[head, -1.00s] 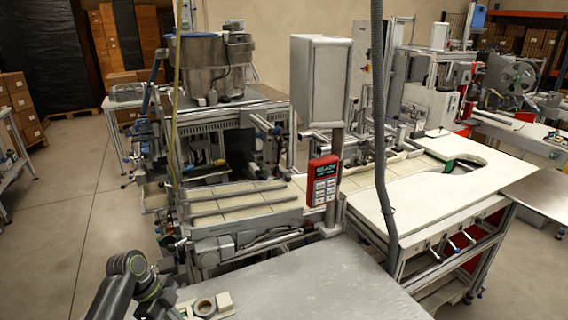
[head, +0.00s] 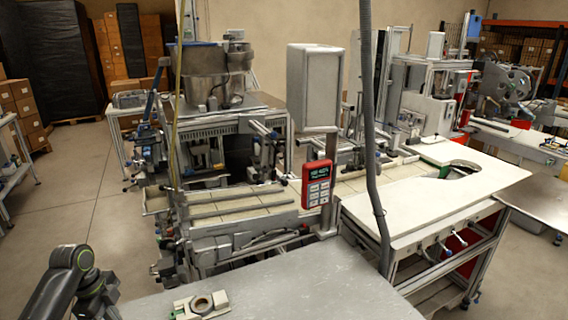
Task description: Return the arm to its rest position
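My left arm (head: 68,280) comes in at the lower left of the head view. It is bent, with dark links and green rings, and it is left of the grey metal table (head: 290,285). My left gripper cannot be made out. My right arm and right gripper are not in view. A tape reel (head: 201,303) sits in a pale holder (head: 222,299) on the near left part of the table.
A red control panel (head: 317,184) stands on a post behind the table. A grey hose (head: 369,130) hangs in front of a white worktop (head: 440,205) on the right. The table's middle is bare. Open floor (head: 75,190) lies at left.

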